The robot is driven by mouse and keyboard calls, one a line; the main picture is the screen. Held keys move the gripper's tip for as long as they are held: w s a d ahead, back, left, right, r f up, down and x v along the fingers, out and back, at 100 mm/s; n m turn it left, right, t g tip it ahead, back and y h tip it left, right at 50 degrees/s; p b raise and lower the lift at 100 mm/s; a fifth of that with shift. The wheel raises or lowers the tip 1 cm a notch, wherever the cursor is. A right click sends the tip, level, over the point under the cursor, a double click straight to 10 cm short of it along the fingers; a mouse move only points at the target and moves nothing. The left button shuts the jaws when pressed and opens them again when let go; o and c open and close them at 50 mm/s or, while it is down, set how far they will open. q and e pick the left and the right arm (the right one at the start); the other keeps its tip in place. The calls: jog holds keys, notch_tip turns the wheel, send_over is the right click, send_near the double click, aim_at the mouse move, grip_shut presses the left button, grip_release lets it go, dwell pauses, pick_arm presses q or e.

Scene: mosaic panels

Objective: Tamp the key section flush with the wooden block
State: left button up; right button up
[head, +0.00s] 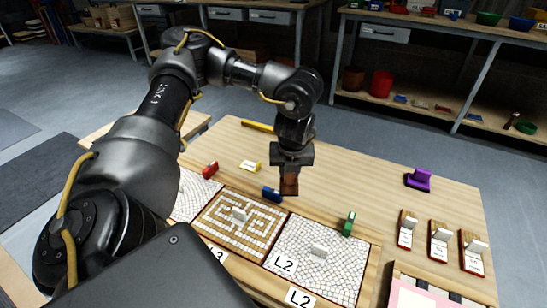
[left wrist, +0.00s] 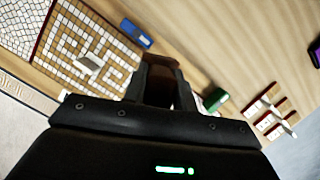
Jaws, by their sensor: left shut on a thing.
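My left gripper (head: 290,166) is shut on a brown wooden block (head: 289,187), which hangs below the fingers. In the left wrist view the block (left wrist: 181,92) shows between the fingers (left wrist: 165,85). The block is above the table behind the panels, near a blue block. The middle panel (head: 218,236) has a tan and white maze pattern, with a pale upright piece (head: 240,215) on it. The right panel (head: 337,271) is white mosaic, with a similar pale piece (head: 318,250). I cannot tell which is the key section or whether it sits flush. My right gripper is not in view.
Along the panels' back edge stand a red block (head: 210,170), the blue block (head: 271,194) and a green block (head: 349,223). A purple object (head: 419,180) and three small boards with pale pieces (head: 440,240) are at the right.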

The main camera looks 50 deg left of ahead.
pick_arm(q)
jog(key=d+r+n+g+h, duration=0.1)
jog(key=d+n+g, duration=0.1)
jog(key=d+n, duration=0.6)
jog(key=d+r+n+g+h, duration=0.1)
jog(key=d+n, duration=0.7)
jog(key=n, duration=1)
jog(key=shift+d+r+n+g, duration=0.4)
jog(key=shift+r+g, duration=0.3)
jog(key=shift+g, duration=0.5)
